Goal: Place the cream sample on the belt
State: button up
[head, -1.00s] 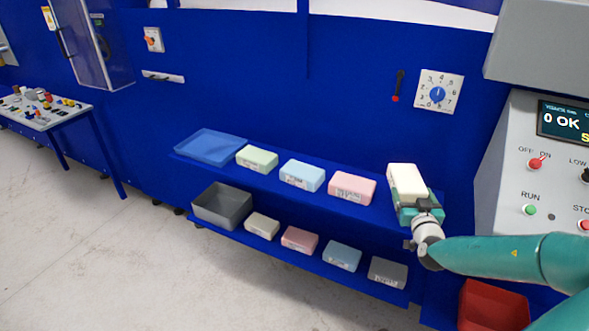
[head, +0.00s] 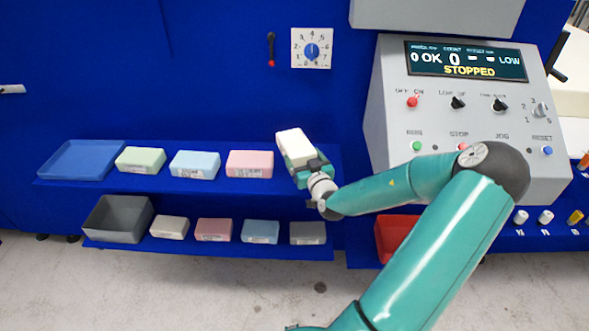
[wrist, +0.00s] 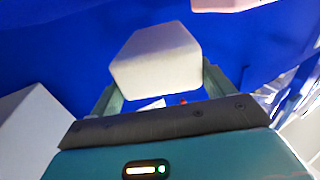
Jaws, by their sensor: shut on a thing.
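The cream sample (head: 294,143) is a pale block held in my gripper (head: 300,160), in front of the blue wall near the right end of the upper shelf. In the wrist view the sample (wrist: 158,60) sits between the two teal fingers of my gripper (wrist: 160,88), which are shut on its sides. It looks slightly tilted in the head view. The belt cannot be made out in either view.
The upper blue shelf holds a blue tray (head: 82,160) and green, light blue and pink blocks (head: 250,164). The lower shelf holds a grey bin (head: 118,218) and several blocks. A grey control panel (head: 470,120) reading STOPPED stands right, above a red bin (head: 394,238).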

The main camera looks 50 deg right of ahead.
jog(key=shift+s+d+f, duration=0.1)
jog(key=shift+s+f, duration=0.05)
jog(key=shift+f, duration=2.55)
jog(key=shift+f, duration=0.1)
jog(key=o, duration=0.9)
jog(key=v, duration=1.1)
jog(key=shift+s+a, duration=0.3)
jog(key=shift+a, duration=0.05)
